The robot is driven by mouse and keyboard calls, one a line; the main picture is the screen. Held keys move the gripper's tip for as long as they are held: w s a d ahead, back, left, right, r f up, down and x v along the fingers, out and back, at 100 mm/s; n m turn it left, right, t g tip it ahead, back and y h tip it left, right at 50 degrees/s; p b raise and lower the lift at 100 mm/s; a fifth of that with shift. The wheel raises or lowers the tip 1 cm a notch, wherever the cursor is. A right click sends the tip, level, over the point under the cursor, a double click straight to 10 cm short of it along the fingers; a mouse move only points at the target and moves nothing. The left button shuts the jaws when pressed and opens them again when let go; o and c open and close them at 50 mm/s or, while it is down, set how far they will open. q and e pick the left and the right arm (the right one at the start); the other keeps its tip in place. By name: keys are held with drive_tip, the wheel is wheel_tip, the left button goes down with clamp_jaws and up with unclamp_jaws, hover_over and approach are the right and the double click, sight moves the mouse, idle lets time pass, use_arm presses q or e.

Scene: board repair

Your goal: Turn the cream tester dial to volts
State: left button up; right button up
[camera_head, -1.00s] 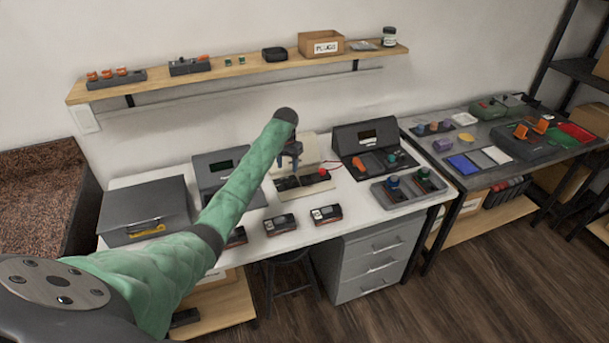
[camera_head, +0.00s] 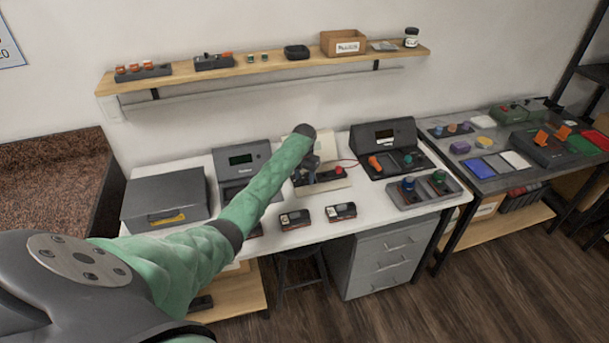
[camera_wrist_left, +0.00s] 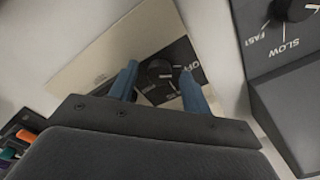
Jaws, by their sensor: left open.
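The cream tester (camera_head: 322,189) stands on the white bench with a dark panel and a red knob on it. In the left wrist view its cream face (camera_wrist_left: 95,72) shows a black panel with a round black dial (camera_wrist_left: 160,72); the word OFF is printed beside it. My left gripper (camera_wrist_left: 159,71) is open, with one blue finger on each side of the dial in this view; I cannot tell whether they touch it. In the head view my left gripper (camera_head: 309,165) is over the tester, partly hidden by my arm. My right gripper is not in view.
A grey unit with a SLOW/FAST dial (camera_wrist_left: 292,10) is close on the right in the wrist view. On the bench are a grey box (camera_head: 165,197), a dark console (camera_head: 385,140), a tray with knobs (camera_head: 425,190) and small meters (camera_head: 341,211). A shelf (camera_head: 280,68) hangs above.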

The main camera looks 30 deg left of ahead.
use_arm(q)
drive_tip(key=shift+c, duration=0.2)
drive_tip(key=c, duration=1)
drive_tip(key=shift+o, duration=0.3)
